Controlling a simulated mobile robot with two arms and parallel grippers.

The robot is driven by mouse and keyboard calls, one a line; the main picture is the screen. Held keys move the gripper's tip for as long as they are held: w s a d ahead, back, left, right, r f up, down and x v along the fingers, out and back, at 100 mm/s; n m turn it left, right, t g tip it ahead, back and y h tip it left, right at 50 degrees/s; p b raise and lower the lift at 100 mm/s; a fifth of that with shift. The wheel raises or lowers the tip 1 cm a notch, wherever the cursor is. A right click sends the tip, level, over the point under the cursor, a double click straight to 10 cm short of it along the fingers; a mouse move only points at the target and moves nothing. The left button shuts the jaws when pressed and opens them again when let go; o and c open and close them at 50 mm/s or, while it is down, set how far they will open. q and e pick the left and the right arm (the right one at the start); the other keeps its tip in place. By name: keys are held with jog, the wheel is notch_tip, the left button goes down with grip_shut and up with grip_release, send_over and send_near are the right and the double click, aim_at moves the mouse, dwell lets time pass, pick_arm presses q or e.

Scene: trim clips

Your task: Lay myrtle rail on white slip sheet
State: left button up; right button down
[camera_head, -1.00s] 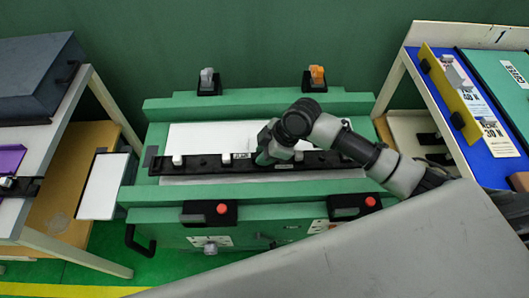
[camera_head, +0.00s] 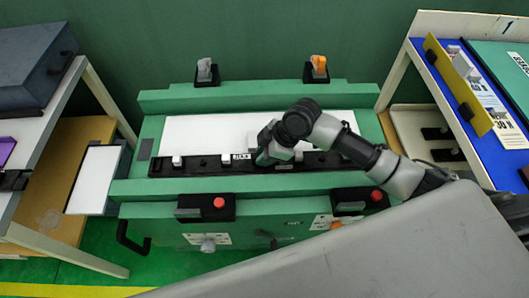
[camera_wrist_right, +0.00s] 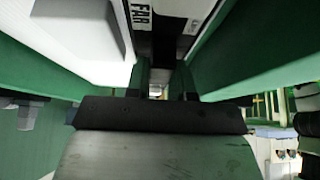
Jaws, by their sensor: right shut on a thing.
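A long black rail (camera_head: 210,166) with several pale clips and a small white label lies across the near side of the white slip sheet (camera_head: 205,132) on the green bench. I take it to be the myrtle rail. My right gripper (camera_head: 269,157) is shut on it near its middle; the gripper hides part of it. In the right wrist view, the fingers (camera_wrist_right: 160,82) stand about the dark rail, beside a label reading "FAR". I cannot tell whether the rail touches the sheet. My left gripper is not in view.
Two black blocks with red buttons (camera_head: 219,202) sit at the bench front. A grey clip (camera_head: 205,71) and an orange clip (camera_head: 318,66) stand behind. Side tables flank the bench: a dark box (camera_head: 38,58) left, a yellow rail (camera_head: 458,85) on blue right.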

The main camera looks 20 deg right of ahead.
jog(key=shift+f, duration=0.35)
jog(key=c, duration=0.9)
grip_release()
jog(key=shift+f, duration=0.1)
jog(key=p+v, duration=0.1)
jog(key=v, duration=1)
